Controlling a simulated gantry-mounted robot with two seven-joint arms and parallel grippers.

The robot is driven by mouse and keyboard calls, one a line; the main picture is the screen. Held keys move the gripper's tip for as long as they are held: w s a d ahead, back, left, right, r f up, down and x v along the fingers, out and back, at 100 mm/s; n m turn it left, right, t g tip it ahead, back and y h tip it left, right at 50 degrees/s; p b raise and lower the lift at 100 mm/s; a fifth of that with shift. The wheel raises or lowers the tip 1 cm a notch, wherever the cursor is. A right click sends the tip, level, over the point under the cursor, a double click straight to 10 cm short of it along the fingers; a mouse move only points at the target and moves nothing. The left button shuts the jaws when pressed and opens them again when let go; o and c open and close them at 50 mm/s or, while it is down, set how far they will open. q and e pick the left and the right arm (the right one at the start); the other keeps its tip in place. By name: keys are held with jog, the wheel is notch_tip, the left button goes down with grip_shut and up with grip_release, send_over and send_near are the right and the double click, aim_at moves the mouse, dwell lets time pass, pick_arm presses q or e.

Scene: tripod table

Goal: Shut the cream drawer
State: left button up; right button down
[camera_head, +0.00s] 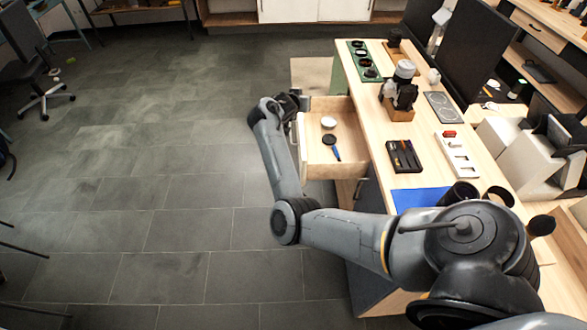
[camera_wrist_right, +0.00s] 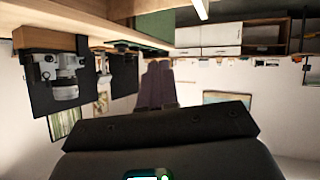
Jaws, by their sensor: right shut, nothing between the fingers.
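The cream drawer (camera_head: 302,147) stands pulled out from the left side of the wooden table, with its front facing left. Inside it lie a small white dish (camera_head: 329,122) and a dark round-headed tool with a blue handle (camera_head: 335,153). My right arm reaches across the table's near end and along the drawer's front. My right gripper (camera_head: 293,98) is by the far corner of the drawer front; I cannot tell whether it touches. In the right wrist view its fingers (camera_wrist_right: 158,75) are together and empty. My left gripper is not in view.
The table (camera_head: 385,130) carries a green tray (camera_head: 352,66), a camera-like device (camera_head: 402,85), a black organiser (camera_head: 404,157), a white strip (camera_head: 455,153) and a blue mat (camera_head: 408,198). Dark upright panels (camera_head: 475,45) stand along its right side. The tiled floor left of the drawer is clear.

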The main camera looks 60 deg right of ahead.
notch_tip(320, 180, down, 10)
jog(key=w+a+r+g+y+b, duration=0.1)
jog(key=a+g+y+b, duration=0.15)
jog(key=b, duration=0.25)
jog(key=w+a+f+n+y+b, duration=0.1)
jog(key=w+a+f+b, duration=0.2)
jog(key=a+b, duration=0.15)
jog(key=w+a+f+n+y+b, duration=0.1)
jog(key=w+a+f+y+b, duration=0.1)
jog(key=w+a+b, duration=0.3)
pick_arm(q)
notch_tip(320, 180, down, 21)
jog(key=b, duration=0.4)
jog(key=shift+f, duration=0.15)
pick_arm(e)
jog(key=s+d+f, duration=0.6)
jog(key=s+f, duration=0.1)
jog(key=s, duration=0.1)
jog(key=shift+s+f+g, duration=0.15)
jog(key=shift+f+g, duration=0.2)
jog(key=shift+g, duration=0.1)
